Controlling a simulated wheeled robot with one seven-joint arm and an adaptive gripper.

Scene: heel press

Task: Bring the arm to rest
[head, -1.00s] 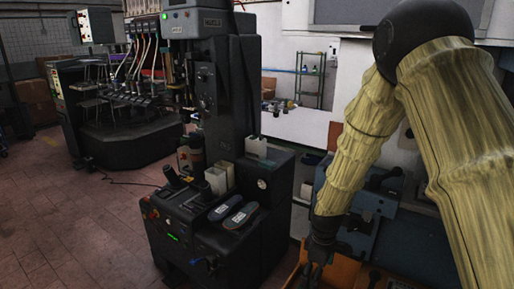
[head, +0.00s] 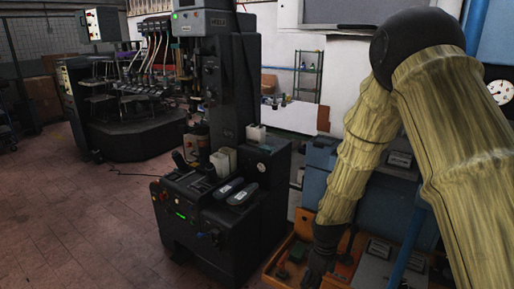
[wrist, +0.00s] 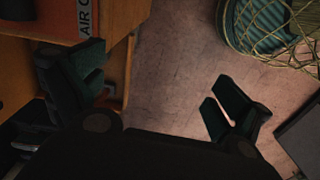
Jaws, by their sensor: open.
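My arm, in a yellowish ribbed sleeve, hangs bent down on the right side of the head view. My gripper (head: 318,268) is low in the head view, in front of or over an orange-brown wooden bench; the exact gap cannot be told. In the wrist view my gripper (wrist: 155,95) has its two dark green fingers spread wide. Reddish floor shows between them and nothing is held. The left finger is close to the wooden furniture in that view; I cannot tell whether it touches.
Tiled floor (head: 80,220) at left is clear.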

